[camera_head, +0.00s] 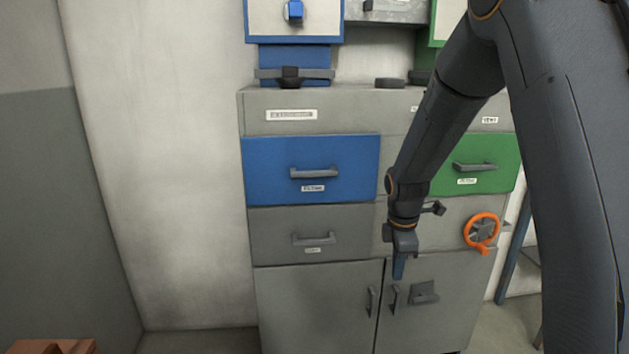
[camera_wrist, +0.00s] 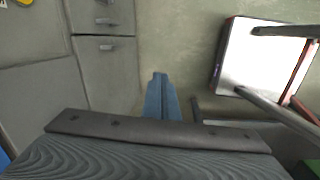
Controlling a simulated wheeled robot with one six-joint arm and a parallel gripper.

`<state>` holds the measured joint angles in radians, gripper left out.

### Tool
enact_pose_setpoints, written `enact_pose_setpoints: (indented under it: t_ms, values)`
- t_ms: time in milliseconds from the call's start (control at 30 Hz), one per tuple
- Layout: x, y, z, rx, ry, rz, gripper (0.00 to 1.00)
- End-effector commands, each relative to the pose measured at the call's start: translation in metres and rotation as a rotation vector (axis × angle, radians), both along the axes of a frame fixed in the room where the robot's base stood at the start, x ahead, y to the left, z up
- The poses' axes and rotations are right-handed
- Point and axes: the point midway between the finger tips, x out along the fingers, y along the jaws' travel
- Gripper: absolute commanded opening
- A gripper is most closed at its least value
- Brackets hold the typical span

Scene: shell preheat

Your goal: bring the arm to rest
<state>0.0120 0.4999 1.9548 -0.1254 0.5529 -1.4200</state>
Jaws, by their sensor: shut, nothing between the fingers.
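My gripper (camera_head: 398,268) hangs at the end of my dark arm in the head view, pointing down in front of the grey cabinet (camera_head: 312,295). Its blue fingers are together and nothing shows between them. In the wrist view the shut fingers (camera_wrist: 160,78) point out over the greenish floor (camera_wrist: 170,45). How far the gripper is from the cabinet front is hard to tell.
The cabinet has a blue drawer (camera_head: 260,172), a green drawer (camera_head: 500,165), an orange handwheel (camera_head: 482,230) and lower doors with handles. A white-topped, red-edged object (camera_wrist: 255,60) stands at the right in the wrist view. Floor beside the fingers looks clear.

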Motion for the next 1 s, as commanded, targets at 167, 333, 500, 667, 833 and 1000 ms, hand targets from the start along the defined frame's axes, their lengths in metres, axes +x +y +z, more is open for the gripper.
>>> enact_pose_setpoints:
  t_ms: [167, 333, 500, 667, 833, 1000]
  values:
    - [-0.072, 0.008, 0.019, 0.074, 0.003, -0.429, 0.00]
    - [-0.142, 0.015, 0.029, 0.132, 0.011, -0.848, 0.00]
    - [-0.205, 0.020, 0.032, 0.169, 0.021, -1.214, 0.00]
    - [-0.241, 0.023, 0.032, 0.184, 0.026, -1.429, 0.00]
    - [-0.252, 0.025, 0.031, 0.189, 0.027, -1.503, 0.00]
    - [-0.252, 0.024, 0.031, 0.188, 0.027, -1.505, 0.00]
